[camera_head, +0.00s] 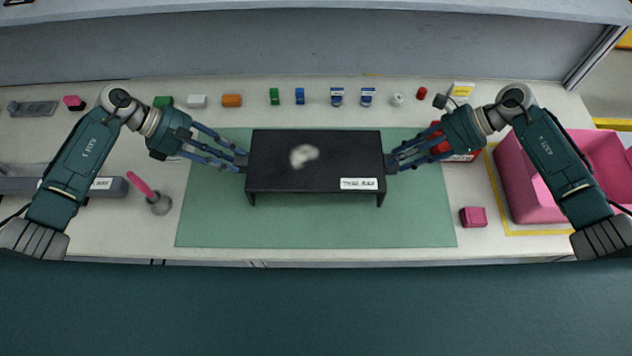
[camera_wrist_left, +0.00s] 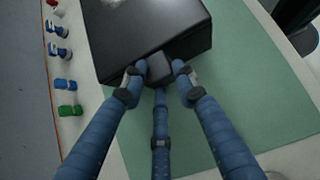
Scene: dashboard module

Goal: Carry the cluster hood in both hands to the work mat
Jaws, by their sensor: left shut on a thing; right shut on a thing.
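The cluster hood (camera_head: 330,160) is a black box-like cover with a pale smudge on top and a white label on its front. It is over the middle of the green work mat (camera_head: 215,225). I cannot tell whether it touches the mat. My left gripper (camera_head: 241,161) is shut on the tab at the hood's left side. In the left wrist view the blue fingers of the left gripper (camera_wrist_left: 158,75) close around the dark tab of the hood (camera_wrist_left: 120,40). My right gripper (camera_head: 390,162) is shut on the tab at the hood's right side.
Several small blocks and parts, such as an orange block (camera_head: 232,100), line the back of the table. A pink bin (camera_head: 515,180) stands at the right. A pink block (camera_head: 473,217) lies right of the mat.

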